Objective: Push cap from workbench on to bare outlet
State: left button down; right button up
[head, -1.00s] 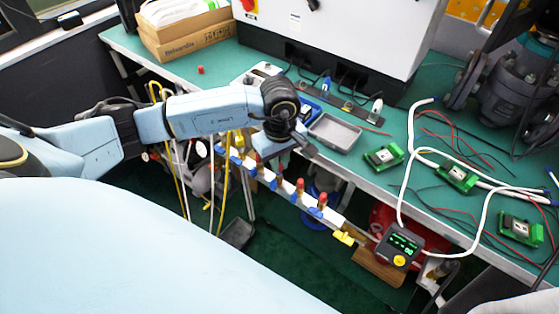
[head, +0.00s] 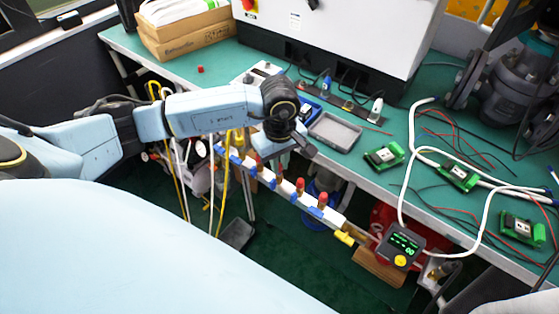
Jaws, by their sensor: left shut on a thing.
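My left gripper (head: 276,155) is above the front edge of the workbench, close over the left part of the pipe manifold (head: 335,217). Its jaws point down and away from view. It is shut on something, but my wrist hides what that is. Several outlets on the manifold carry red caps, such as one red cap (head: 300,186) and another red cap (head: 322,199). I cannot make out a bare outlet; it may be behind my gripper. A small loose red cap (head: 201,69) stands on the green workbench (head: 180,70) at the back left. My right gripper is not in view.
A grey tray (head: 335,131) lies on the bench just right of my gripper. A controller with a green display (head: 403,243) hangs at the front edge, with a white cable. Green circuit boards (head: 383,156) lie to the right. A cardboard box (head: 185,35) stands at the back left.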

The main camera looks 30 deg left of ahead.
aim_at(280, 165)
pick_arm(q)
jog(key=shift+f+b, duration=0.45)
jog(key=shift+f, duration=0.05)
jog(key=c, duration=1.3)
grip_release()
jog(key=shift+c, duration=0.2)
notch_tip(280, 165, up, 13)
jog(key=p, duration=0.2)
jog(key=shift+r, duration=0.2)
